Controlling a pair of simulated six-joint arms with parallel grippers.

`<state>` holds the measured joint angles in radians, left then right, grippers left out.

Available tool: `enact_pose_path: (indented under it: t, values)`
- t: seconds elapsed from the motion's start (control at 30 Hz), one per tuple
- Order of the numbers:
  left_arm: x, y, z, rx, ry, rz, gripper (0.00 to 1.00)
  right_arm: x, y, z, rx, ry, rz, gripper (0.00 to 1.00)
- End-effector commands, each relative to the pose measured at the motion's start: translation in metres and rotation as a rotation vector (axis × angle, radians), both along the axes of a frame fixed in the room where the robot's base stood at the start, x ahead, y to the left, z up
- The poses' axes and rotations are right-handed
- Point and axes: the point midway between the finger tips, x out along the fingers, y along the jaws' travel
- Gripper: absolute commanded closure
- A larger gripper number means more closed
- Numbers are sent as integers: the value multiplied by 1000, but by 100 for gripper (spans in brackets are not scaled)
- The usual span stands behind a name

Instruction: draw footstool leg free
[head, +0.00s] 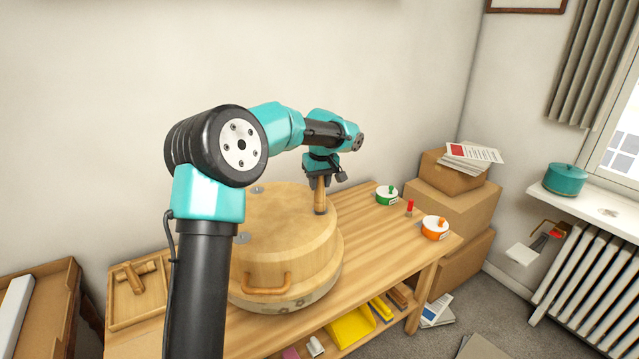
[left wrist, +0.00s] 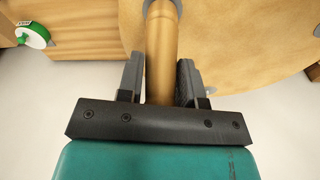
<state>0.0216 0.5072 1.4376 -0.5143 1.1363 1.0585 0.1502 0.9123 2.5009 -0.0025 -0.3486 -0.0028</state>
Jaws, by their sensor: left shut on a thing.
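The footstool is a round, pale wooden drum (head: 268,222) lying with its leg side up on the wooden bench. Its wooden leg (head: 320,193) stands upright near the right edge of the top, with a dark collar at its lower end. My left gripper (head: 322,177) is shut on the upper part of the leg, coming from above. In the left wrist view the leg (left wrist: 162,58) runs between the two dark jaws toward a grey metal ring. I cannot tell whether its end is still seated in the footstool. My right gripper is not in view.
Grey metal plates (head: 242,237) sit on the footstool top. A green tin (head: 386,196), a small red-topped item (head: 410,208) and an orange tin (head: 435,229) stand at the bench's right. Cardboard boxes (head: 450,207) are stacked beyond. A wooden tray (head: 140,288) lies at left.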

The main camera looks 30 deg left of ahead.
Motion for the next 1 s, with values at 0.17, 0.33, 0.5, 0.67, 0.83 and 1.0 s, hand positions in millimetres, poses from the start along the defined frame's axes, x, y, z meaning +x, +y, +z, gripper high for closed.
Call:
enact_pose_path:
  t: [0.17, 0.33, 0.5, 0.67, 0.83, 1.0]
  values:
    - [0, 0, 6, 0, -2, 1, 99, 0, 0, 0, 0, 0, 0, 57]
    - [0, 0, 11, 0, -2, 1, 99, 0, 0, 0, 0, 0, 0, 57]
    - [0, 0, 16, 1, -1, 0, 99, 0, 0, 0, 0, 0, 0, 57]
    - [0, 0, 17, 0, 0, 0, 99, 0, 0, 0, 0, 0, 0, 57]
    - [0, 0, 17, 0, 0, 0, 99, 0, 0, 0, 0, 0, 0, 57]
    - [0, 0, 21, 0, -1, 0, 99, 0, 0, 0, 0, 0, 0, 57]
